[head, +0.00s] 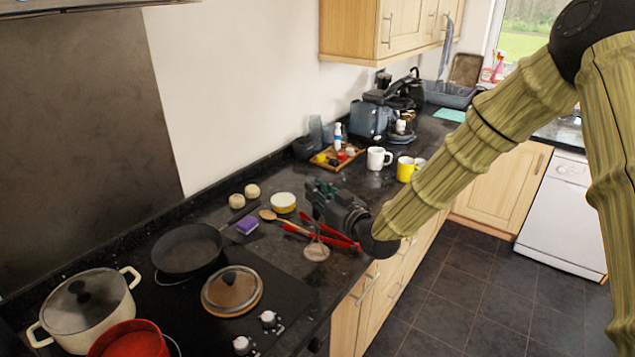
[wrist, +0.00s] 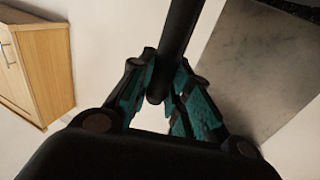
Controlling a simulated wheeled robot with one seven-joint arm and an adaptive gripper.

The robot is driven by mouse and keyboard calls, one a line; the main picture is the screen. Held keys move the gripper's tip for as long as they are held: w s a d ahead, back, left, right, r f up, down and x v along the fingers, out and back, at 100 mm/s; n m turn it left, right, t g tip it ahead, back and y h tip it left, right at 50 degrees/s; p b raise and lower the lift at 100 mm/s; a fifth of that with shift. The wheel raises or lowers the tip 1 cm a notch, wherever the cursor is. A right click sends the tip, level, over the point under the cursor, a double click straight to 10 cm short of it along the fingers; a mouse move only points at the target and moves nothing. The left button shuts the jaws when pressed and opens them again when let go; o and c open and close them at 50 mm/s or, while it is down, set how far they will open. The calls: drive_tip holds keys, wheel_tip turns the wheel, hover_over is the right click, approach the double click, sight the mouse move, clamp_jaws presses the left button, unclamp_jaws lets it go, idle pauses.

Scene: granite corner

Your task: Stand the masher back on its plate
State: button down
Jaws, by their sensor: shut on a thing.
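The masher (head: 316,251) shows in the head view as a pale round plate at the lower end of a thin stem, over the counter near its front edge. I cannot tell whether that plate touches the counter. My gripper (head: 319,190) is above it, over the counter. In the wrist view, my gripper (wrist: 160,92) is shut on the masher's dark handle (wrist: 178,35), which runs up out of the picture between the teal fingers. The upper part of the handle is hard to make out in the head view.
Red-handled tongs (head: 342,240) and a wooden spoon (head: 268,215) lie close by the masher. Mugs (head: 378,158) and a wooden tray (head: 335,166) stand behind.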

sight(317, 211)
wheel_tip(317, 211, down, 4)
drive_tip(key=shift+s+r+b, duration=0.1)
drive_tip(key=shift+r+b, duration=0.15)
drive_tip(key=shift+b, duration=0.5)
drive_tip(key=shift+s+f, duration=0.15)
drive_tip(key=shift+f, duration=0.1)
drive_tip(key=shift+s+f, duration=0.1)
drive_tip(key=shift+f, duration=0.3)
drive_tip(key=shift+s+r, duration=0.1)
drive_tip(key=shift+s, duration=0.1)
drive_tip(key=shift+w+f+b, duration=0.1)
drive_tip(key=shift+f+b, duration=0.25)
drive_tip(key=shift+b, duration=0.25)
